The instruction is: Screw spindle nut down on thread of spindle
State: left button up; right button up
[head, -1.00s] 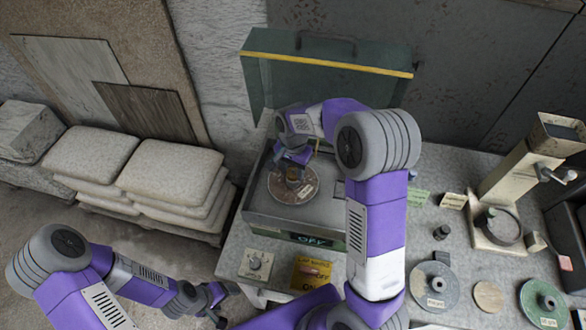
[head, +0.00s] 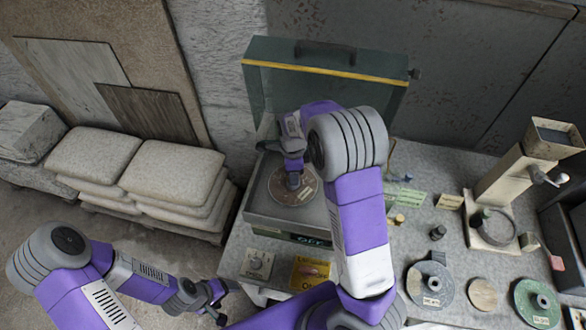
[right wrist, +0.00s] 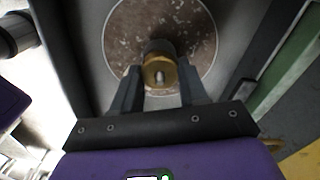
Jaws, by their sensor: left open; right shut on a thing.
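The brass spindle nut (right wrist: 157,68) sits between the two fingers of my right gripper (right wrist: 160,88), which is shut on it. The tip of the spindle (right wrist: 159,77) shows in the nut's hole; how far the nut sits on the thread cannot be told. Around it lies a brown speckled disc (right wrist: 125,38), which also shows in the head view (head: 307,190). In the head view my right gripper (head: 294,181) is over the disc's middle and hides the nut. My left gripper (head: 227,303) is open and empty, low at the front left, away from the machine.
The disc lies inside a grey tray-like housing (head: 262,215) with its green lid (head: 330,85) raised behind. A knob box (head: 257,264) and a yellow switch plate (head: 310,272) are in front. Loose discs (head: 430,284) and a stand (head: 500,190) are at right.

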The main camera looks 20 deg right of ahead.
jog(key=m+p, duration=0.3)
jog(key=m, duration=0.2)
jog(key=shift+m, duration=0.4)
jog(key=o, duration=1.2)
jog(key=shift+c, duration=0.2)
jog(key=shift+c, duration=1.1)
